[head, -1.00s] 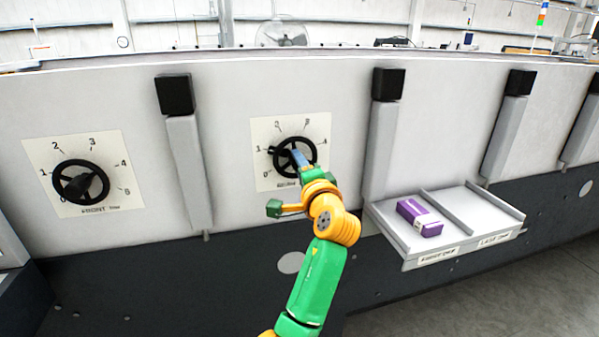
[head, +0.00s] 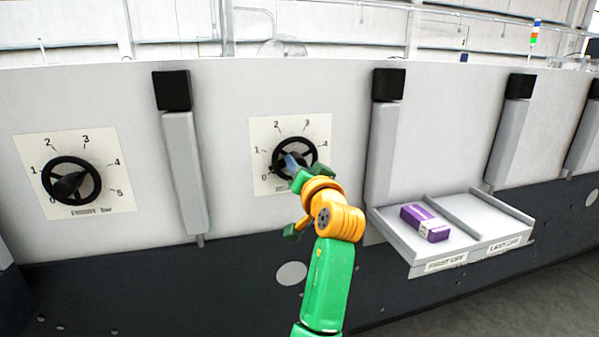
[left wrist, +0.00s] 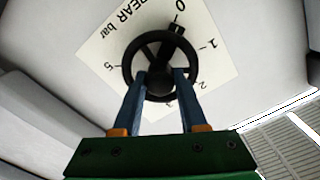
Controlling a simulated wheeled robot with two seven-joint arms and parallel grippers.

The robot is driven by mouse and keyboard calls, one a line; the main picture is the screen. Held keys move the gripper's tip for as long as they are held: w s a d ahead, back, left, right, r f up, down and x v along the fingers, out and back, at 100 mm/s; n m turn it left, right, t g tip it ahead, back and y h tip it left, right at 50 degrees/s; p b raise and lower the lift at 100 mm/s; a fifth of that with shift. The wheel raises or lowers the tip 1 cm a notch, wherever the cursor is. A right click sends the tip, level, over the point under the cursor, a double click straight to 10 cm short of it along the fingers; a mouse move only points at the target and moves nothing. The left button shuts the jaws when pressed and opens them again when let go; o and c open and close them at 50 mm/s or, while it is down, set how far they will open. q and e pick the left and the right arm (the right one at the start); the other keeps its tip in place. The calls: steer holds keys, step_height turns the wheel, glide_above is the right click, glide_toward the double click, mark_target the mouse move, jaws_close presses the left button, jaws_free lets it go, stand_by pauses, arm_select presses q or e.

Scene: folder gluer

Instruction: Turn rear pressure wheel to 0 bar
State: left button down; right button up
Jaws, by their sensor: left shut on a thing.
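The rear pressure wheel (head: 276,153) is a black spoked handwheel on a white dial plate (head: 318,125) in the middle of the grey machine wall. My left gripper (head: 292,163) reaches it from the lower right and is shut on it. In the left wrist view, the two blue fingers (left wrist: 160,77) sit at the near part of the wheel (left wrist: 128,68), around its hub. The black pointer (left wrist: 178,29) stands by the 0 mark of the "REAR bar" dial plate (left wrist: 105,45). In the head view, the arm covers the plate's lower right. My right gripper is out of view.
A second black wheel (head: 54,176) with its own dial is on the left. Grey posts with black caps (head: 172,90) stand out between the dials. A shelf (head: 485,238) labelled FIRST OFF and LAST OFF holds a purple box (head: 424,222) on the right.

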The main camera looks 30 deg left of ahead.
arm_select(q)
steer(key=shift+n, duration=0.6)
steer(key=shift+c, duration=2.2)
jaws_free()
steer(key=b+v, duration=0.3)
steer(key=v, duration=0.4)
